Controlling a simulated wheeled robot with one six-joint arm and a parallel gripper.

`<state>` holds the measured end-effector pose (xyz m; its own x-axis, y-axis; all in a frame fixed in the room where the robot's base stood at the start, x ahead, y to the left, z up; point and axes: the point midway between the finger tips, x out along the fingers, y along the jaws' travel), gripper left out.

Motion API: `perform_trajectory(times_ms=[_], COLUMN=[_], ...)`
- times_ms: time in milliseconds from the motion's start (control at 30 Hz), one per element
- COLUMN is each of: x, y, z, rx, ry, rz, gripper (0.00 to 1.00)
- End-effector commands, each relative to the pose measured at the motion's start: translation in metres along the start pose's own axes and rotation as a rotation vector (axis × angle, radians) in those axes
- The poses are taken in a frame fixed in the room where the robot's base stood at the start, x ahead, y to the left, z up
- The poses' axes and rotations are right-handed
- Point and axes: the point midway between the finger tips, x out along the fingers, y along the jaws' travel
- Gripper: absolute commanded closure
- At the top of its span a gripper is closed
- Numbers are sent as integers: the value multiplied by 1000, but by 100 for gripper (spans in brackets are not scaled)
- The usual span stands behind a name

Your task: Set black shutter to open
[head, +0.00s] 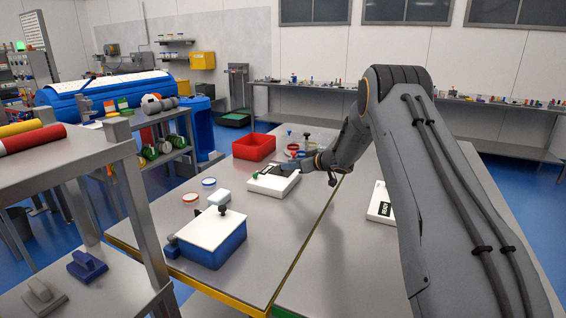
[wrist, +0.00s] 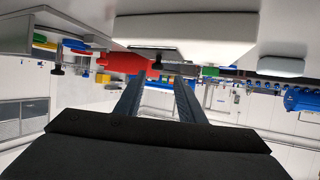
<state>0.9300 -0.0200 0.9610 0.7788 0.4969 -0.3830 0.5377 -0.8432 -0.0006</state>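My gripper (head: 294,168) reaches left from the end of my arm, over or beside a white-topped box (head: 266,185) in the head view. In the wrist view, which looks upside down, the two fingers of my gripper (wrist: 156,78) stand apart with nothing held between them. A pale box (wrist: 190,30) fills the top of that view, and a small black knob-like part (wrist: 157,62) shows at its edge, beyond the fingertips. I cannot tell whether this is the black shutter, nor how the shutter is set. A blue box with a white lid (head: 212,250) stands nearer, with a black knob (head: 222,209) on it.
A red bin (head: 254,147) stands behind the white-topped box. Two round lids, one red-rimmed (head: 190,198) and one blue-rimmed (head: 209,182), lie to the left. A white box with a black label (head: 380,204) lies right, partly behind my arm. The table's front is clear.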

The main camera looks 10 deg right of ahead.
Motion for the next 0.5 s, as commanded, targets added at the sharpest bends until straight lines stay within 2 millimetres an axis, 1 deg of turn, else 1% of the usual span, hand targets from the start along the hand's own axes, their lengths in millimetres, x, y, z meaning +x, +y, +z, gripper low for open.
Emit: perform_trajectory(times_ms=[167,300,500], x=[9,25,51], y=[9,16,17], z=[3,5,5], rx=[4,6,7], ry=[-1,-1,-1], rz=[11,19,19], gripper=[64,64,64])
